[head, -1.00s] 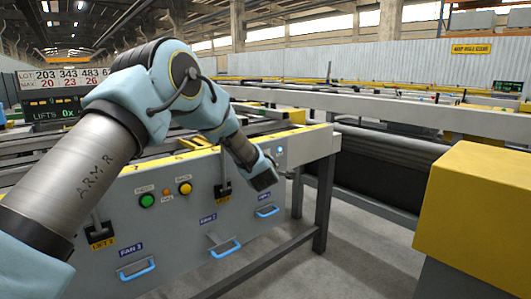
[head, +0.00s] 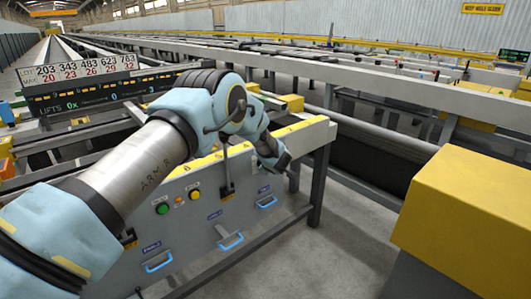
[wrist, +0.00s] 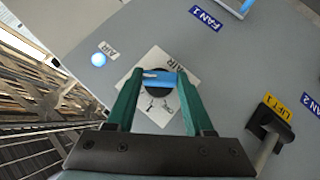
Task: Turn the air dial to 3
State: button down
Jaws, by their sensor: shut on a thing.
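The air dial (wrist: 158,93) is a black round knob with a blue grip bar on a white square plate. In the wrist view the plate looks tilted, with an AIR label beside it. My gripper (wrist: 159,77) has its two green fingers on either side of the blue bar, shut on it. The dial's scale marks are partly hidden and too small to read. In the head view my gripper (head: 274,158) is at the right end of the grey panel (head: 180,229), and my arm hides the dial.
A lit lamp (wrist: 98,59) sits beside the dial. A LIFT 1 lever (wrist: 268,125) sticks out nearby. Blue fan handles (head: 230,240), a green button (head: 162,208) and a yellow button (head: 195,195) are along the panel. A yellow-topped box (head: 465,215) stands at right; the floor between is clear.

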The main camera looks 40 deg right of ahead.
jog(key=shift+m+y+p, duration=0.3)
jog(key=shift+y+p, duration=0.2)
jog(key=shift+p, duration=1.05)
jog(key=shift+c, duration=1.4)
grip_release()
jog(key=b+v, duration=0.2)
jog(key=v, duration=0.8)
jog(key=shift+s+r, duration=0.25)
jog(key=shift+r, duration=0.1)
jog(key=shift+a, duration=0.15)
